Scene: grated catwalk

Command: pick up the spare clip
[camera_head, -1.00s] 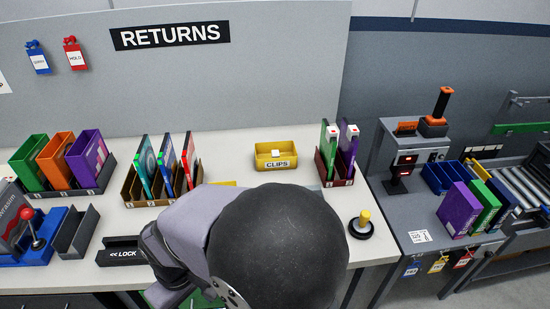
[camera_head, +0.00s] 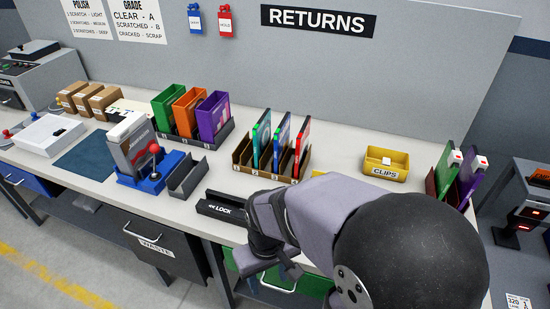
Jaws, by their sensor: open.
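The yellow bin labelled CLIPS (camera_head: 399,176) stands on the bench at the right, in front of the RETURNS panel. A small white piece (camera_head: 386,161) shows inside it; it is too small to tell whether it is the spare clip. My arm reaches in from the lower right and bends down at the bench's front edge. My gripper (camera_head: 291,268) is partly visible, small and dark, below the wrist, well to the left of and nearer than the bin. It is open, with nothing seen in it.
A brown rack (camera_head: 247,172) of upright cases stands left of the bin, and a dark red holder (camera_head: 432,184) with cases stands right of it. A black LOCK fixture (camera_head: 218,207) and a blue stand with a red knob (camera_head: 153,147) are further left.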

